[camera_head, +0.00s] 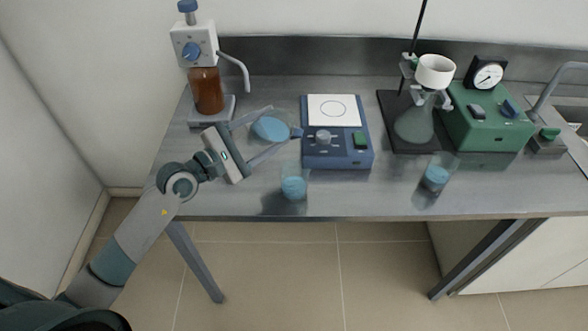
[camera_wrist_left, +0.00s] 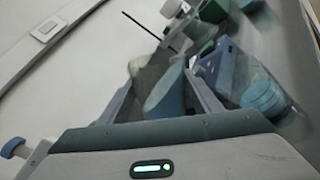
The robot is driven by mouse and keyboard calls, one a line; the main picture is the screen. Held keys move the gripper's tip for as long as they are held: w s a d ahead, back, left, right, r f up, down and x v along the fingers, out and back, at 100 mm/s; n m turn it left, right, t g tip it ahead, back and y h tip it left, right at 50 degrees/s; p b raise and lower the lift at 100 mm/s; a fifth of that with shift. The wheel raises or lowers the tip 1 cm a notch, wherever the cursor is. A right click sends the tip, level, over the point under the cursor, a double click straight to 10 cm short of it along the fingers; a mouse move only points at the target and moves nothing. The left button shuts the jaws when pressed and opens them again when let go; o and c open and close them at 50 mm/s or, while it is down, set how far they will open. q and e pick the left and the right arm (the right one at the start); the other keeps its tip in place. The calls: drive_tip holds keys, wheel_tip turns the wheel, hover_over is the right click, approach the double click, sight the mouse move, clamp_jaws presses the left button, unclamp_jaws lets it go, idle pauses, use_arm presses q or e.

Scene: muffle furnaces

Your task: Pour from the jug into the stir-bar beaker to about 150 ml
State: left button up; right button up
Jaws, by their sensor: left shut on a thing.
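My left gripper (camera_head: 284,124) is shut on the jug (camera_head: 268,129), a clear vessel with blue liquid, and holds it above the bench left of the blue stirrer. In the left wrist view the jug (camera_wrist_left: 165,92) sits between the fingers and looks tilted. A clear beaker (camera_head: 293,186) with blue liquid stands near the bench's front edge, below the jug in the picture; it also shows in the left wrist view (camera_wrist_left: 262,98). A second beaker (camera_head: 437,175) with blue liquid stands to the right. I cannot make out a stir bar or graduation marks. My right gripper is not in view.
The blue stirrer (camera_head: 337,158) with a white top is right of the jug. A brown bottle dispenser (camera_head: 207,90) stands behind left. A flask and funnel stand (camera_head: 414,126), a green pump box (camera_head: 488,129) and a tap (camera_head: 547,95) are right.

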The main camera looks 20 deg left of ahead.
use_arm(q)
drive_tip(key=shift+m+b, duration=0.35)
drive_tip(key=shift+m, duration=0.05)
idle(1.0)
